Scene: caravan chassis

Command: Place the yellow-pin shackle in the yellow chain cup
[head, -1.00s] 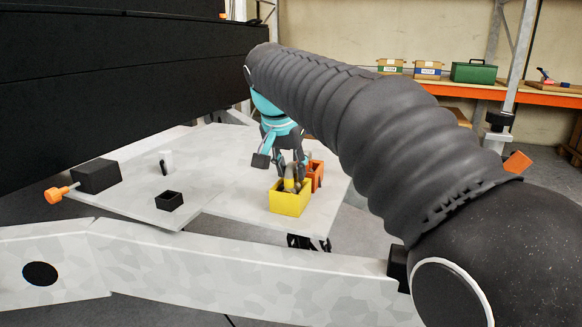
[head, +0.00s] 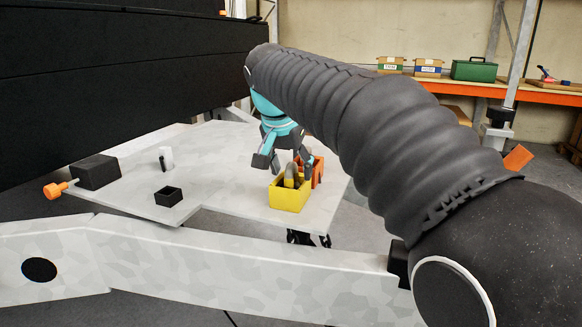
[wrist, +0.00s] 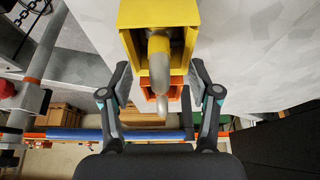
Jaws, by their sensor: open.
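The yellow chain cup (head: 290,197) stands near the right part of the pale plate. The shackle (head: 291,174) sits in its opening, with a grey curved part and a yellow part rising above the rim. In the wrist view, the yellow cup (wrist: 127,50) is at the top centre, and the shackle (wrist: 159,68) extends from inside it toward the camera. My gripper (wrist: 160,82) is open, with a finger on each side of the shackle and visible gaps between. In the head view, my gripper (head: 284,158) is just above and behind the cup. The shackle's lower end is hidden.
An orange cup (head: 318,172) stands right behind the yellow one. A small black cup (head: 168,196) and a black block (head: 96,173) with an orange knob (head: 54,190) are to the left. A white frame beam (head: 200,255) crosses in front. The plate's middle is clear.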

